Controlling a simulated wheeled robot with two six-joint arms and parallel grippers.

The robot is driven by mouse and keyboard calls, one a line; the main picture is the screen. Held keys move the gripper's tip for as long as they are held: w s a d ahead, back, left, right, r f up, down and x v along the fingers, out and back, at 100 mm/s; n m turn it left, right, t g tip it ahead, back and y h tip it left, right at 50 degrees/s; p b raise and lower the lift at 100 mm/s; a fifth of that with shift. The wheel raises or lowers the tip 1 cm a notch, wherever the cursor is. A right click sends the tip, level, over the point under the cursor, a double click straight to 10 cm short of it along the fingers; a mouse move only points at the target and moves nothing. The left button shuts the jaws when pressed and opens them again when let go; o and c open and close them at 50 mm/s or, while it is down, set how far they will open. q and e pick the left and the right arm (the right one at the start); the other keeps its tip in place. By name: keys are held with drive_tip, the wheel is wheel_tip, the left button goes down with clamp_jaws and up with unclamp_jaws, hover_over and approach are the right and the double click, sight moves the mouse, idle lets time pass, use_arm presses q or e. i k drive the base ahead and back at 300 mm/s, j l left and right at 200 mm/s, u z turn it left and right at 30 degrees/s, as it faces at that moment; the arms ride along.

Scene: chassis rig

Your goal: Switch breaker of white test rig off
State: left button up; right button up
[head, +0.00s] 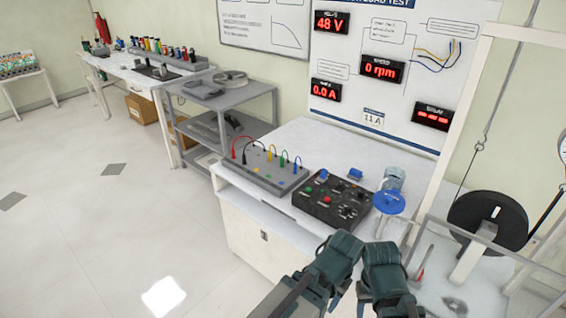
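The white test rig has a tall panel (399,110) at the back right, with red displays reading 48 V, 0 rpm, 0.0 A and one blurred reading. A black control box (333,198) with green, red and dark knobs or buttons lies on the white bench top. A grey box (270,168) with coloured leads sits to its left. I cannot tell which part is the breaker or its position. My two dark teal arms come in at the bottom centre, close together, in front of the bench.
A blue-topped stand (389,201) and a clear jar (393,179) stand right of the black box. A black wheel (487,222) and clear guard are at the right. A grey cart (224,118) stands behind the bench's left end. The floor at left is clear.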

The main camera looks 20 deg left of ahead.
sight(324, 172)
drive_tip(key=i+j+u, duration=0.1)
drive_tip(key=u, duration=0.25)
drive_tip(key=i+l+z, duration=0.15)
drive_tip(key=i, duration=0.2)
drive_tip(key=i+l+z, duration=0.2)
drive_tip(key=i, duration=0.2)
